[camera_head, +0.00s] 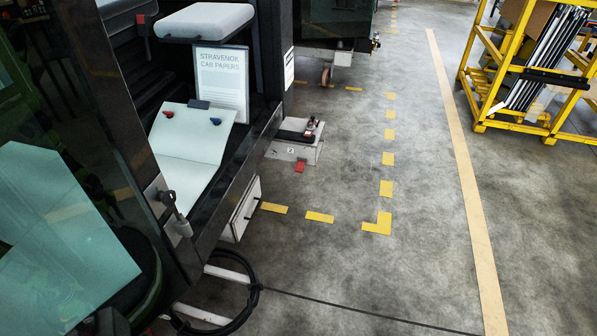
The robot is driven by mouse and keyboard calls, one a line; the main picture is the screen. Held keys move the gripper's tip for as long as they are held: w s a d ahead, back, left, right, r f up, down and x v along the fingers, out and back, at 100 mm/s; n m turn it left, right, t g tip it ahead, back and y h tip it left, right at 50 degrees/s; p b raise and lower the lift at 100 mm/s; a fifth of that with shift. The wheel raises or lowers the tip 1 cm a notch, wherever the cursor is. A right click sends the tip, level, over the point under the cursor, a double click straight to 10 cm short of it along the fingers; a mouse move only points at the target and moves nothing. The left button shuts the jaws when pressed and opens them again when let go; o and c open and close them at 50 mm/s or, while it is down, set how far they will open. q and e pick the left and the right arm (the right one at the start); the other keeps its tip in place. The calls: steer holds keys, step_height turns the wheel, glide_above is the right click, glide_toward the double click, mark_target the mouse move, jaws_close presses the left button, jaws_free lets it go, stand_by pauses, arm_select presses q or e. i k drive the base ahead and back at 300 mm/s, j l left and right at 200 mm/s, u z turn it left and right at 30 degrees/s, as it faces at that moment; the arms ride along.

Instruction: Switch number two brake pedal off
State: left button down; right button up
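A low white box (281,153) marked with a 2 stands on the floor beside the cab, a little above the middle of the head view. A dark pedal (292,134) lies on its top, with a small red and dark fitting (310,128) at its right end. A small red piece (300,165) shows at the front foot of the box. The pedal is too small to tell its on or off position. Neither of my grippers is in view.
The dark cab (235,170) fills the left, with papers and a sign (222,80) inside. A yellow rack (490,75) stands at the back right. The grey floor between is clear, with yellow markings (378,223).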

mark_target(300, 167)
steer(key=u, duration=0.2)
steer(key=i+l+u, duration=0.4)
steer(key=l, duration=0.2)
steer(key=l+u, duration=0.2)
steer(key=i+l+u, duration=0.1)
steer(key=l+u, duration=0.15)
steer(key=l, duration=0.2)
steer(key=i+l, duration=0.1)
steer(key=l, duration=0.55)
steer(key=i+l, duration=0.15)
steer(key=l, duration=0.5)
steer(key=i+l+u, duration=0.1)
steer(key=l, duration=0.5)
steer(key=i+l, duration=0.1)
steer(key=l, duration=0.55)
steer(key=i+l+u, duration=0.1)
steer(key=l, duration=0.55)
